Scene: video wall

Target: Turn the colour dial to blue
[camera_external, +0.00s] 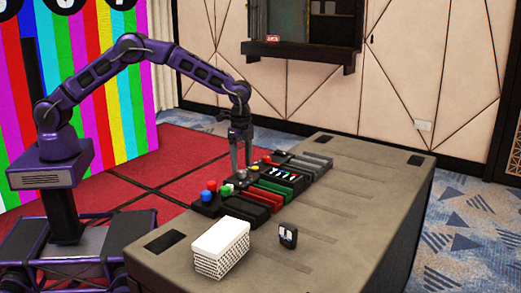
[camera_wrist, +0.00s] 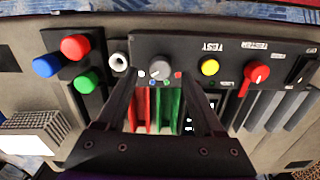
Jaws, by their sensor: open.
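A round grey dial (camera_wrist: 160,69) sits on a black panel (camera_wrist: 220,50) in the wrist view. Small coloured marks lie around it; a red one shows at its right and a pale one at its left. Its pointer direction is too small to tell. My gripper (camera_wrist: 159,77) is open, with one finger on each side of the dial in the picture. Whether the fingers touch it I cannot tell. In the external view my gripper (camera_external: 240,170) points down over the row of controls, and hides the dial or leaves it too small to make out.
Red (camera_wrist: 75,47), blue (camera_wrist: 46,66) and green (camera_wrist: 87,81) knobs stand left of the dial. A yellow button (camera_wrist: 209,66) and a red knob (camera_wrist: 256,72) are at its right. A white stack (camera_external: 221,245) and a small dark object (camera_external: 288,236) stand on the desk (camera_external: 345,215).

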